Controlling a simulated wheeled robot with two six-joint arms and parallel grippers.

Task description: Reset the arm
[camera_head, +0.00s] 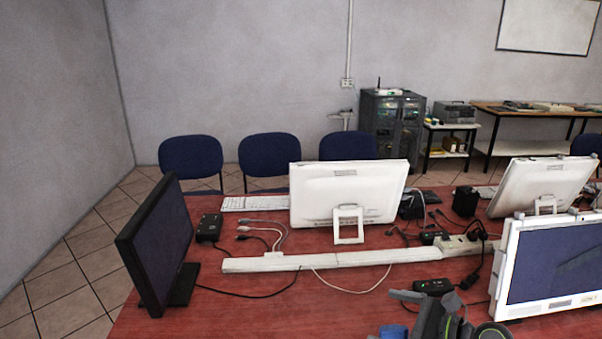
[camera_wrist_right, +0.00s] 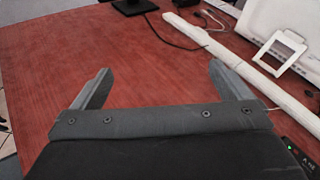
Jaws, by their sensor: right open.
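My right gripper (camera_wrist_right: 160,70) is open and empty in the right wrist view, its two fingers apart over bare red table. In the head view part of my right arm shows at the bottom edge, right of centre. My left gripper is in neither view. Loose white and grey cables with plugs (camera_head: 246,228) lie on the table beside a black box (camera_head: 208,228). A long white cable duct (camera_head: 308,261) runs across the middle of the table, apart from the gripper.
A black monitor (camera_head: 158,243) stands at the left. White monitors stand at the centre back (camera_head: 347,192), back right (camera_head: 540,186) and front right (camera_head: 550,262). A black adapter (camera_head: 433,286) lies close to my right arm. The front middle of the red table (camera_head: 240,318) is mostly clear.

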